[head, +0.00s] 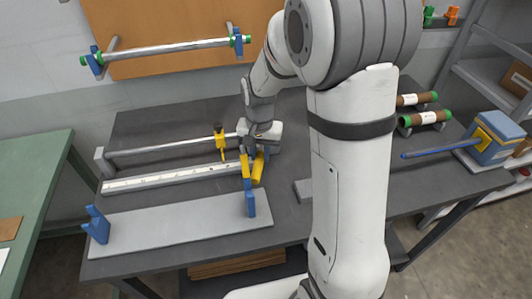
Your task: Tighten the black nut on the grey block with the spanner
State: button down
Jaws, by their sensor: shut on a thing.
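My gripper (251,172) is over the middle of the dark bench, with two yellow finger-like parts pointing down. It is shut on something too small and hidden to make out. It is just above the right blue bracket (251,203) of a flat grey plate (175,224), beside the right end of a rail with a white scale strip (170,177). I cannot tell whether it touches the bracket. A low grey block (303,190) shows right of the gripper, partly hidden behind my arm. I cannot make out a black nut or a spanner.
A metal bar with a yellow slider (220,141) lies behind the scale. A silver roller (165,49) hangs in brackets at the back. Brown rolls (423,118) and a blue-yellow box (489,142) with a blue rod (430,154) are right. A green table (33,190) stands left.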

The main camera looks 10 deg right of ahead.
jog(key=shift+w+a+r+m, duration=0.15)
jog(key=shift+w+a+m, duration=0.45)
jog(key=shift+m, duration=0.2)
jog(key=shift+s, duration=0.1)
jog(key=shift+s+d+n, duration=0.25)
jog(key=shift+d+n, duration=0.3)
jog(key=shift+n, duration=0.05)
jog(key=shift+r, duration=0.1)
jog(key=shift+s+r+p, duration=0.1)
jog(key=shift+r+p, duration=1.5)
jog(key=shift+r, duration=0.7)
